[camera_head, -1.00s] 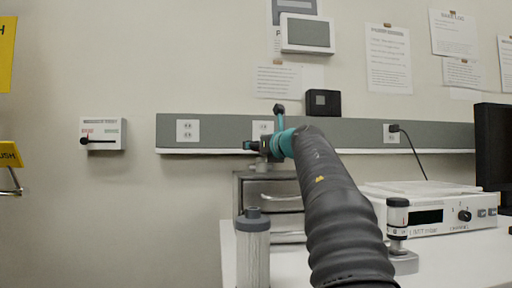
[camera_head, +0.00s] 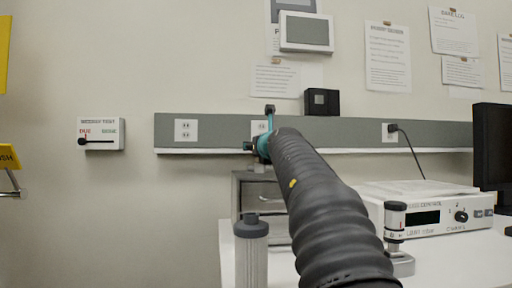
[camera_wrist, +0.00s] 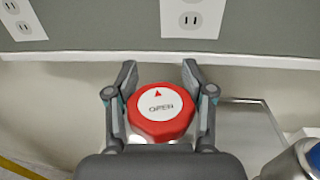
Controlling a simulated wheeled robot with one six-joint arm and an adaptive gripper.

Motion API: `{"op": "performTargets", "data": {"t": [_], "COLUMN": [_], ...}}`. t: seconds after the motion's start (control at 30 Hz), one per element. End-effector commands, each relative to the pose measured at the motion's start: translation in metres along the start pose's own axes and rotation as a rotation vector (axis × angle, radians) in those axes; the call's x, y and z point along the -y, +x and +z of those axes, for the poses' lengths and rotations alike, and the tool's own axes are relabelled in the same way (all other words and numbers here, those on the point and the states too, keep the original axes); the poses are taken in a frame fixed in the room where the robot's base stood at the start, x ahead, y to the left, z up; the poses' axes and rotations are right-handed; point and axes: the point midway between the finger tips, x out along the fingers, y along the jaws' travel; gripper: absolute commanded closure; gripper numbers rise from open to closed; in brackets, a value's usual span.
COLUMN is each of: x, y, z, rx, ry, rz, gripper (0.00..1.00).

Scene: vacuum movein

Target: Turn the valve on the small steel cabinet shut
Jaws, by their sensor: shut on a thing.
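The valve (camera_wrist: 160,113) is a red many-sided knob with a white face. The face reads OPEN and has a red arrow pointing up in the wrist view. My gripper (camera_wrist: 158,72) has one finger on each side of the knob and is shut on it. The small steel cabinet (camera_head: 243,188) stands on the white bench below the grey wall rail. My arm hides much of its front and right side. In the head view my gripper is above the cabinet top, and the valve cannot be made out there.
To the right are a small gauge-like device (camera_head: 396,230), a white instrument box (camera_head: 440,215) and a dark monitor (camera_head: 492,150). Outlets (camera_head: 186,130) line the wall rail (camera_head: 220,130).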

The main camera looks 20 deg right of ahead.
Motion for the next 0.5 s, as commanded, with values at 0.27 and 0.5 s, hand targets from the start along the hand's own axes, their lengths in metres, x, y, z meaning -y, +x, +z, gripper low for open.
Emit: {"op": "performTargets", "data": {"t": [0.27, 0.5], "x": [0.0003, 0.0002], "y": [0.0006, 0.0004], "z": [-0.0032, -0.0018], "rx": [-0.006, -0.003], "ry": [0.000, 0.000], "rz": [-0.001, -0.001], "gripper": [0.83, 0.36]}}
